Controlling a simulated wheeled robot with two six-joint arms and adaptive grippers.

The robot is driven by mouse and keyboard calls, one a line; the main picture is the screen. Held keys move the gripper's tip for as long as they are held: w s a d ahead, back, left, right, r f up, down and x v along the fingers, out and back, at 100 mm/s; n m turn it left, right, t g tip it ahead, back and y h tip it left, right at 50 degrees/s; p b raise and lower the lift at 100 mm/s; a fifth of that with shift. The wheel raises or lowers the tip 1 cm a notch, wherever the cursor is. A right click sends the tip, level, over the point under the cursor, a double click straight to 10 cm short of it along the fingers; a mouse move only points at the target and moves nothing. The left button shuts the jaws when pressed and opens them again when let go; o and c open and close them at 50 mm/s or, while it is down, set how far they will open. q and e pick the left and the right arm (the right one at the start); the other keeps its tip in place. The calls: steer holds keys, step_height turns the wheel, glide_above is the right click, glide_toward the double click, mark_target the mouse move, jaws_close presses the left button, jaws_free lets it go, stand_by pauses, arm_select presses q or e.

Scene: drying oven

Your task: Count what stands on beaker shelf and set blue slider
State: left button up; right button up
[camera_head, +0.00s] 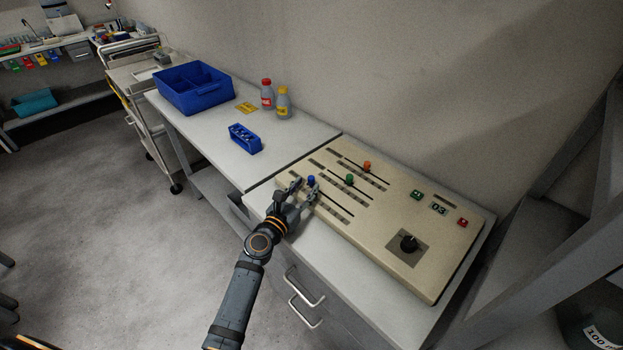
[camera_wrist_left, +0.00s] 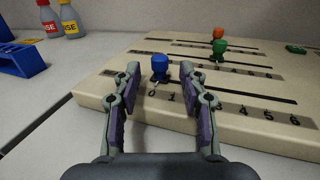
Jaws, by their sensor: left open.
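The blue slider (camera_head: 311,181) is a blue knob at the left end of the front slot on the beige control panel (camera_head: 383,262). In the left wrist view the blue slider (camera_wrist_left: 160,68) stands by the mark 0, at the left of a printed scale (camera_wrist_left: 225,103). My left gripper (camera_head: 305,190) is open, with its fingers reaching to either side of the blue slider. In the left wrist view its fingertips (camera_wrist_left: 160,75) flank the knob, and I cannot tell whether they touch it. No beaker shelf is clearly recognisable. My right gripper is not in view.
The green slider (camera_head: 349,179) and orange slider (camera_head: 366,166) stand in the slots behind. The panel also has a black dial (camera_head: 408,244), a display reading 03 (camera_head: 438,209), a green button (camera_head: 416,195) and a red button (camera_head: 462,223). Bottles (camera_head: 283,103) and a blue bin (camera_head: 192,94) stand left.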

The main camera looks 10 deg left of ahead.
mark_target(309, 182)
arm_select(q)
steer(key=x, duration=0.3)
steer(key=shift+w+d, duration=0.1)
steer(key=shift+w, duration=0.5)
steer(key=shift+c, duration=0.2)
steer(key=c, duration=0.5)
jaws_close()
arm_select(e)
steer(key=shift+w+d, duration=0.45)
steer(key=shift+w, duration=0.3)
